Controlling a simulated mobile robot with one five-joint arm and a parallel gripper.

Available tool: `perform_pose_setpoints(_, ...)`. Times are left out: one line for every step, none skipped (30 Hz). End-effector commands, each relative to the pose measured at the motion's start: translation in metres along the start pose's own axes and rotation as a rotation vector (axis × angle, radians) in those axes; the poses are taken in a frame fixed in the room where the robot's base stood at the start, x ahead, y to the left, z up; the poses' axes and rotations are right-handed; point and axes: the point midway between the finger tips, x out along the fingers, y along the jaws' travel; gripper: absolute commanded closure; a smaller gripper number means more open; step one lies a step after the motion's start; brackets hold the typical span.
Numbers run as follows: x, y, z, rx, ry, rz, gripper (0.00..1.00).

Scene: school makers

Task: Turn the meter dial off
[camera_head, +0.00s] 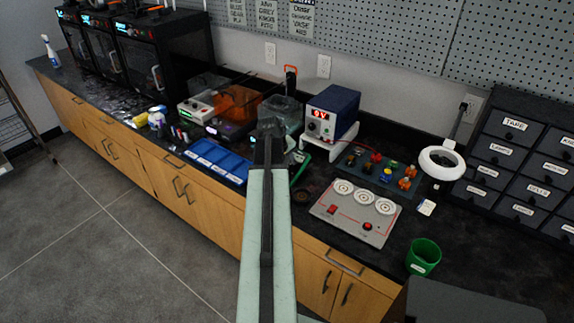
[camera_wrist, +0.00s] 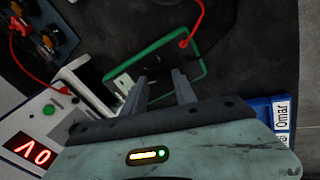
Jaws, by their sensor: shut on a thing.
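The meter (camera_wrist: 140,50) has a green rim and a dark face, and lies flat on the black bench top in the wrist view. A red lead runs to its upper edge. In the head view only a green edge of the meter (camera_head: 301,168) shows beside my arm. My gripper (camera_wrist: 162,78) is over the middle of the meter, with its two fingers pointing down at the face. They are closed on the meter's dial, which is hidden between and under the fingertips. The dial's setting cannot be read.
A blue power supply (camera_head: 333,110) with a red display stands on a white stand behind the meter. A blue tray (camera_head: 217,160) lies to the left. A grey panel with round gauges (camera_head: 355,212) and a green cup (camera_head: 423,256) are to the right.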

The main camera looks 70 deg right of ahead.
Motion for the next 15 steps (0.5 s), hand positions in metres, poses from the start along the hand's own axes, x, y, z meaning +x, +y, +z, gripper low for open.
perform_pose_setpoints(0.0001, -0.0012, 0.0009, -0.037, -0.003, -0.004, 1.00)
perform_pose_setpoints(0.0001, -0.0013, 0.0009, -0.061, -0.003, -0.005, 1.00)
perform_pose_setpoints(0.0001, -0.0014, 0.0010, -0.091, -0.003, -0.006, 1.00)
perform_pose_setpoints(0.0001, -0.0015, 0.0010, -0.112, -0.003, -0.007, 1.00)
perform_pose_setpoints(0.0001, -0.0016, 0.0010, -0.133, -0.003, -0.007, 1.00)
perform_pose_setpoints(0.0001, -0.0017, 0.0010, -0.159, -0.003, -0.008, 1.00)
perform_pose_setpoints(0.0001, -0.0017, 0.0010, -0.177, -0.003, -0.009, 1.00)
perform_pose_setpoints(0.0001, -0.0018, 0.0011, -0.194, -0.003, -0.009, 1.00)
perform_pose_setpoints(0.0001, -0.0019, 0.0011, -0.216, -0.003, -0.010, 1.00)
perform_pose_setpoints(0.0001, -0.0020, 0.0011, -0.229, -0.003, -0.010, 1.00)
perform_pose_setpoints(0.0001, -0.0021, 0.0011, -0.244, -0.003, -0.011, 1.00)
perform_pose_setpoints(0.0001, -0.0022, 0.0011, -0.259, -0.003, -0.011, 1.00)
perform_pose_setpoints(0.0001, -0.0022, 0.0011, -0.271, -0.003, -0.012, 1.00)
perform_pose_setpoints(0.0001, -0.0023, 0.0012, -0.281, -0.003, -0.012, 1.00)
perform_pose_setpoints(0.0002, -0.0021, 0.0013, -0.292, -0.003, -0.013, 1.00)
